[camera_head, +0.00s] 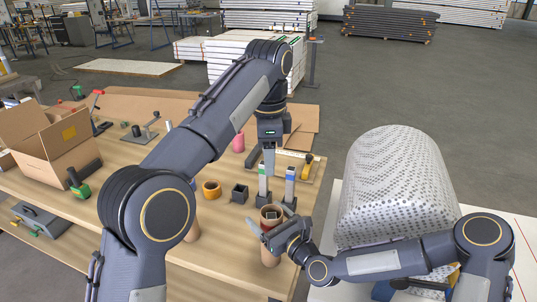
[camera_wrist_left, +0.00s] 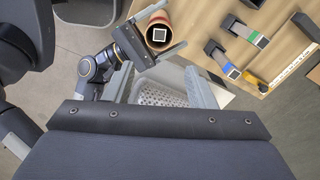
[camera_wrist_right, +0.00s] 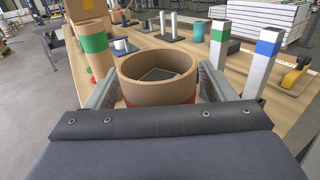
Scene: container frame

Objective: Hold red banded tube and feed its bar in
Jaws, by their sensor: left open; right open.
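The red banded tube (camera_wrist_right: 157,98) is a brown cardboard tube standing upright on the bench, its red band just below the rim. It also shows in the head view (camera_head: 270,253). My right gripper (camera_head: 271,219) is open, with its fingers on either side of the tube near the top; contact cannot be told. A square bar end (camera_wrist_left: 160,35) shows inside the tube, below its rim. My left gripper (camera_head: 269,172) is open and empty, pointing down above and behind the tube. The bar's lower part is hidden by the tube.
A green banded bar (camera_wrist_right: 219,45) and a blue banded bar (camera_wrist_right: 264,58) stand upright behind the tube. A green banded tube (camera_wrist_right: 93,42) stands to the left. An orange tape roll (camera_head: 211,188) and a small black holder (camera_head: 239,193) are nearby. A perforated drum (camera_head: 395,185) stands right.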

